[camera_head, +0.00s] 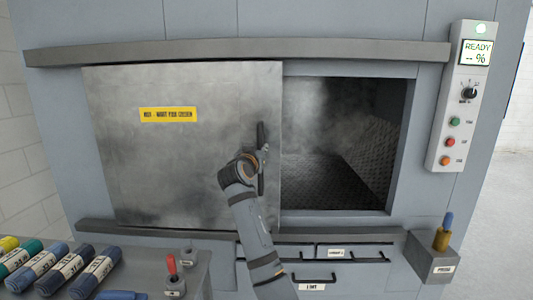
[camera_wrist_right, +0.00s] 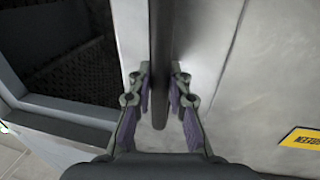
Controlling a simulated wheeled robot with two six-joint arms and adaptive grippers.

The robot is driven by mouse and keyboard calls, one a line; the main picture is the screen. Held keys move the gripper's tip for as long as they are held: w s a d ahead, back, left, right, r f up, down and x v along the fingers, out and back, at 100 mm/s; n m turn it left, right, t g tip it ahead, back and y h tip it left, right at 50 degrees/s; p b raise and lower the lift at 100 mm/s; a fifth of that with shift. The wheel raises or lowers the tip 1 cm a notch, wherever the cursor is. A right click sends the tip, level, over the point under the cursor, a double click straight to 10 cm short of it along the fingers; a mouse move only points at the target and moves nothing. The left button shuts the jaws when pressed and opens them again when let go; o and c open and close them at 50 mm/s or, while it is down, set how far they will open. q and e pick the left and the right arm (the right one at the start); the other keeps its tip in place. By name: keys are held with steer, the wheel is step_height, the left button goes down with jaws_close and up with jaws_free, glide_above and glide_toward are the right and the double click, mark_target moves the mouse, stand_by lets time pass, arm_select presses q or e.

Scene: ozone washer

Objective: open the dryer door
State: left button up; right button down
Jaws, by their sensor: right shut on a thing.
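The dryer door (camera_head: 180,180) is a grey metal sliding panel with a yellow label. It stands partly to the left, with the dark opening (camera_head: 340,145) uncovered on its right. The black vertical door handle (camera_head: 261,135) is near the door's right edge. My right gripper (camera_head: 258,160) is at the handle; in the right wrist view its fingers (camera_wrist_right: 159,85) are on either side of the handle (camera_wrist_right: 159,60), shut on it. In that view the door (camera_wrist_right: 225,110) fills the right side and the opening (camera_wrist_right: 70,70) is at the left. My left gripper is not in view.
A control panel (camera_head: 462,95) reading READY is at the right. Rails run above (camera_head: 230,50) and below the door. Labelled drawers (camera_head: 330,270) are below. Rolled bundles (camera_head: 60,268) and a red switch (camera_head: 172,264) are at lower left; a grey box (camera_head: 432,260) is at lower right.

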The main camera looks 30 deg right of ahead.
steer(key=shift+w+a+f, duration=0.25)
steer(key=shift+a, duration=0.1)
steer(key=c, duration=1.5)
jaws_free()
steer(key=shift+o, duration=1.1)
steer(key=shift+w+d, duration=0.15)
steer(key=shift+w, duration=0.05)
steer(key=shift+s+r, duration=0.1)
steer(key=shift+s, duration=0.05)
steer(key=v, duration=0.7)
steer(key=shift+s, duration=0.1)
